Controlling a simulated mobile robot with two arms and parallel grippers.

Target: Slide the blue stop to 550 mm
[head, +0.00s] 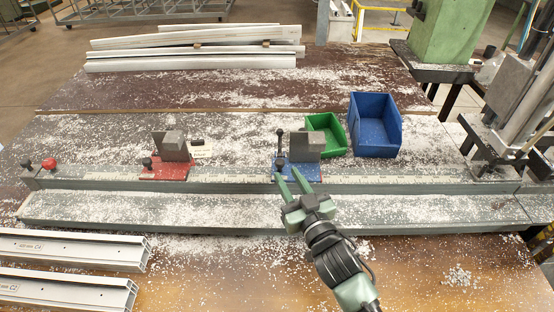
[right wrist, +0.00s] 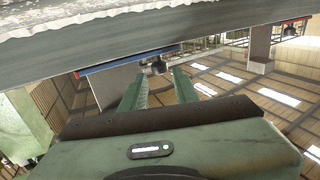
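The blue stop (head: 312,173) with its grey block sits on the rail (head: 400,180), right of the rail's middle. It has an upright lever with a dark knob (head: 280,131) and a lower dark knob at its front. A pale scale runs along the rail; its figures are too small to read. My right gripper (head: 289,173) is open, its fingertips at the front of the blue stop. In the right wrist view a dark knob (right wrist: 158,67) shows between and beyond the green fingers; I cannot tell whether they touch it. My left gripper is not in view.
A red stop (head: 168,172) sits further left on the rail. A green bin (head: 327,132) and a blue bin (head: 376,125) stand behind. Metal profiles lie at the back (head: 195,63) and front left (head: 65,290). A machine (head: 510,100) stands at the right. Pale chips cover the bench.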

